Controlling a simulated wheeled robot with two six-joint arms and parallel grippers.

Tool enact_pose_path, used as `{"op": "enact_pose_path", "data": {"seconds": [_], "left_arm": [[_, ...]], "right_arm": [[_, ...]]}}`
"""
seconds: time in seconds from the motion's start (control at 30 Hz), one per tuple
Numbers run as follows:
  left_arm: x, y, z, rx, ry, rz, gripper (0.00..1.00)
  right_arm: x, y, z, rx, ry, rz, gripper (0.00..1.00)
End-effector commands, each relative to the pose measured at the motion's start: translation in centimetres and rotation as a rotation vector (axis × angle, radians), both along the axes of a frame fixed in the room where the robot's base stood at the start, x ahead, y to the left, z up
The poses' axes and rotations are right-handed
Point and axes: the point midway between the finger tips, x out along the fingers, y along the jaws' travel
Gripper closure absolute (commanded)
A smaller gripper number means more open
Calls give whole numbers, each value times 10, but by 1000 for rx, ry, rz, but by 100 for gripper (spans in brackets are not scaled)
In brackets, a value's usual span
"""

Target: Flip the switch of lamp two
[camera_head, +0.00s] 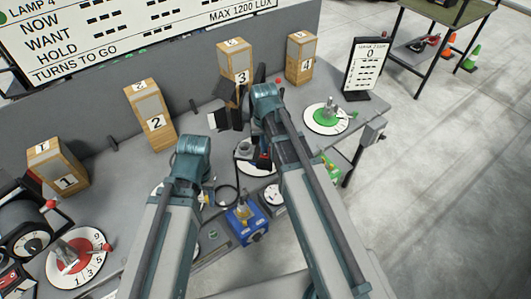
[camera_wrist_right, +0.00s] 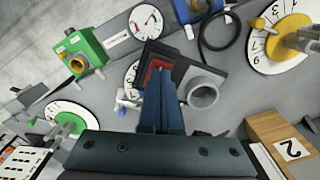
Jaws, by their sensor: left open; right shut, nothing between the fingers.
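The wooden block marked 2 (camera_head: 149,118) stands at the back of the bench; it also shows in the right wrist view (camera_wrist_right: 275,135). A yellow dial (camera_wrist_right: 290,25) lies near it; in the head view my left arm covers most of it. I cannot clearly make out the switch of lamp two. My left gripper (camera_head: 190,150) is in front of block 2; its fingers are hidden below the wrist. My right gripper (camera_wrist_right: 160,72) is shut and empty, pointing down beside a black and red part and a grey ring (camera_wrist_right: 203,92). In the head view its fingertips are hidden.
Blocks 1 (camera_head: 58,170), 3 (camera_head: 234,62) and 4 (camera_head: 300,57) stand along the back. A red dial (camera_head: 75,255) is at the front left, a green dial (camera_head: 327,118) at the right. A blue box (camera_head: 245,223) and dark cable lie near my arms.

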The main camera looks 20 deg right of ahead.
Motion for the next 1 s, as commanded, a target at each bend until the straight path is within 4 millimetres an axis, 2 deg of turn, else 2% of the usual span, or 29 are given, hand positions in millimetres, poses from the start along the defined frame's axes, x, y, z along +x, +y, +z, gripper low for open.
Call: {"op": "enact_pose_path", "data": {"seconds": [1.0], "left_arm": [[0, 0, -13, 1, 0, -3, 50]], "right_arm": [[0, 0, -13, 0, 0, 0, 100]]}}
